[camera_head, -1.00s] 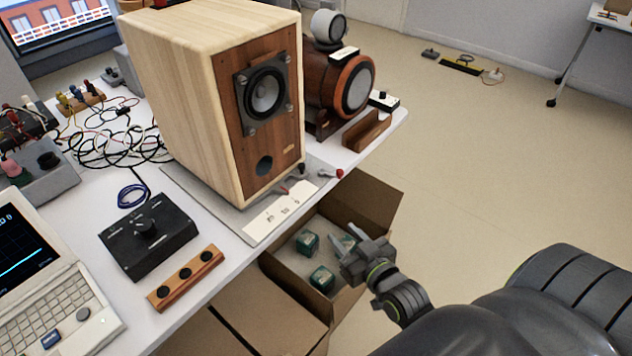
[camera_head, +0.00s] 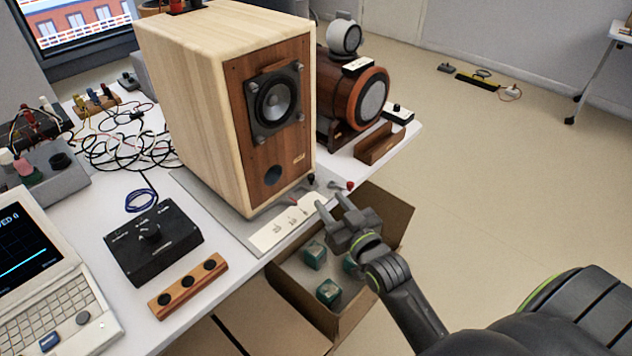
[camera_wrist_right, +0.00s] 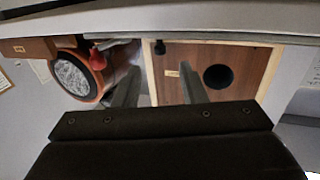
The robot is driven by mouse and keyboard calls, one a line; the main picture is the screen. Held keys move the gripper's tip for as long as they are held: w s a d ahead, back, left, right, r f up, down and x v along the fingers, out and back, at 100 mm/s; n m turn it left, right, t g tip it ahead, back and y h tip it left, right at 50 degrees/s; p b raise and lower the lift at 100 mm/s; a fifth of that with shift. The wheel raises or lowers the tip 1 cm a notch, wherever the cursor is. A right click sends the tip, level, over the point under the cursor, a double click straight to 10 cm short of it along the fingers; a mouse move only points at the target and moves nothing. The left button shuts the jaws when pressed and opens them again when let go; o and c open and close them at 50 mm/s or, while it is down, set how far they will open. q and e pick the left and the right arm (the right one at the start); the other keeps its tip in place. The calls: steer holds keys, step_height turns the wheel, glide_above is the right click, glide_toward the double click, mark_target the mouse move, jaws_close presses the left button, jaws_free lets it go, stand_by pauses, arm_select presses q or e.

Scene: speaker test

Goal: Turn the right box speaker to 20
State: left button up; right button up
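The box speaker (camera_head: 195,105) has a pale wood cabinet and a brown front panel with a driver and a dark port. It stands on a thin grey plate at the table edge, its front turned toward the right. A cream marked plate (camera_head: 272,236) lies before it; its marks are too small to read. A black knob (camera_head: 311,179) and a red knob (camera_head: 349,186) sit near the front corner. My right gripper (camera_head: 331,202) is open and empty, close to the table edge below the knobs. The right wrist view shows its spread fingers (camera_wrist_right: 158,88) before the speaker front (camera_wrist_right: 248,65). My left gripper is not in view.
An open carton (camera_head: 345,315) with several green boxes stands below the table edge. A round brown speaker (camera_head: 338,105) stands behind on the right. A black control box (camera_head: 150,245), a wooden block (camera_head: 188,287) and a laptop (camera_head: 55,290) occupy the near table.

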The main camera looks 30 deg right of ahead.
mark_target(313, 181)
steer(key=w, duration=0.7)
steer(key=shift+w, duration=0.3)
jaws_close()
steer(key=shift+a, duration=0.1)
